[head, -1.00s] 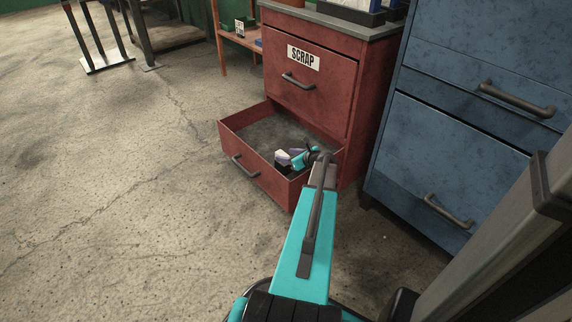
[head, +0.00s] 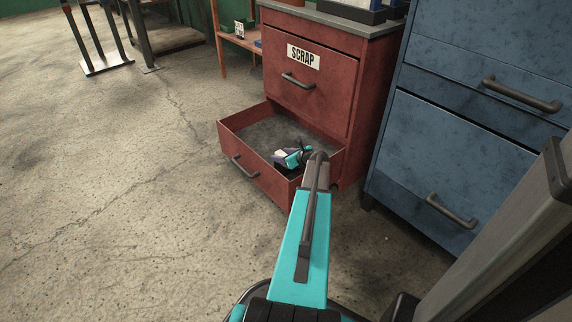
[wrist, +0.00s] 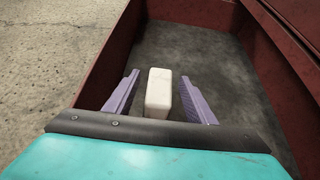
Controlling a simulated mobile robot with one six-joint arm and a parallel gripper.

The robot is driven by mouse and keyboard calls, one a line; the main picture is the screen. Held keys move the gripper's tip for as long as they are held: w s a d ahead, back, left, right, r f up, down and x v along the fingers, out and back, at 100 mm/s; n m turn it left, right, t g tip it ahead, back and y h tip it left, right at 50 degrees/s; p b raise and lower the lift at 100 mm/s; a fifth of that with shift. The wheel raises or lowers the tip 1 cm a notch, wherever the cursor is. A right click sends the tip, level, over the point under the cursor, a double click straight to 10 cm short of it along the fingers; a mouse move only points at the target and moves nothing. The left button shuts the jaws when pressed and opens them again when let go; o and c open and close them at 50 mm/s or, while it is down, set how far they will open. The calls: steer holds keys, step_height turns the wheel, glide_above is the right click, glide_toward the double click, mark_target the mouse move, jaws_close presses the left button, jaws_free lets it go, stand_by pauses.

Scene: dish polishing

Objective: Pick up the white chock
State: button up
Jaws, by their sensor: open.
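The white chock (wrist: 159,90) is a pale block in the open bottom drawer (head: 247,132) of the red cabinet. In the wrist view it stands between my gripper's two purple fingers, with a gap on each side. My gripper (wrist: 160,82) is open around it, and neither finger appears to touch it. The chock's near lower end is hidden by the gripper's dark edge. In the head view my gripper (head: 286,157) is down inside the drawer, and the chock shows only as a small pale patch (head: 280,153) at its tip.
The drawer's walls rise close around my gripper, with the red side wall (wrist: 110,60) to the left in the wrist view. The drawer floor beyond the chock is bare. A blue cabinet (head: 450,150) stands right of the red cabinet (head: 308,75) marked SCRAP.

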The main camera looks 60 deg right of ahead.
steer(key=shift+c, duration=0.3)
jaws_close()
stand_by(1.1)
